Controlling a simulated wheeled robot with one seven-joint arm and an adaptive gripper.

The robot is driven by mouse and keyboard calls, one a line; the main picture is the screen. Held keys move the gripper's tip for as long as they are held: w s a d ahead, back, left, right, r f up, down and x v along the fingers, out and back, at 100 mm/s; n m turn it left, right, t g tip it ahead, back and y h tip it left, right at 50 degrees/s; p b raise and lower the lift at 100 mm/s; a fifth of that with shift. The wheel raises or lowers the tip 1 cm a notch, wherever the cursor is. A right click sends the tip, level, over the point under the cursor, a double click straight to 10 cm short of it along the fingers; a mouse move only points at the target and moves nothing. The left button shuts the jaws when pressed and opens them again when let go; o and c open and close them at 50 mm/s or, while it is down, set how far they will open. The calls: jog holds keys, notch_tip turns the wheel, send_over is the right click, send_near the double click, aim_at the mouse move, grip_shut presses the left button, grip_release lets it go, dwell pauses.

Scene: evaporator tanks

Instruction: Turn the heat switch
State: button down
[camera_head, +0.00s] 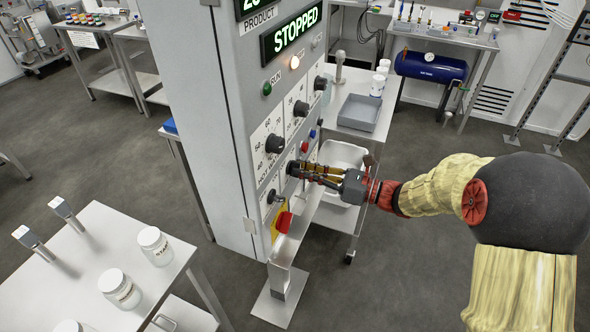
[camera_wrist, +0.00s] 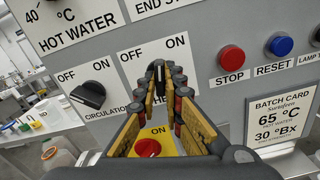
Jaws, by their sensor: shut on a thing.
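The heat switch (camera_head: 291,169) is a dark knob on the grey control cabinet's panel, mostly hidden by my fingers. In the wrist view its white OFF/ON plate (camera_wrist: 134,60) shows, with the "HEAT" label partly covered. My gripper (camera_head: 297,169) reaches the panel from the right; in the wrist view its fingertips (camera_wrist: 159,72) are closed together on the heat switch, in front of the plate. The angle of the knob between them cannot be made out.
The black circulation switch (camera_wrist: 88,95) is left of my fingers. A red stop button (camera_wrist: 231,58) and blue reset button (camera_wrist: 280,45) are to the right. A red knob on a yellow plate (camera_wrist: 148,148) is below. A grey tray (camera_head: 359,112) stands on a table behind.

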jog(key=shift+n+b, duration=0.95)
jog(key=shift+n, duration=0.05)
jog(key=shift+f, duration=0.1)
jog(key=shift+n+b, duration=1.05)
jog(key=shift+n, duration=0.05)
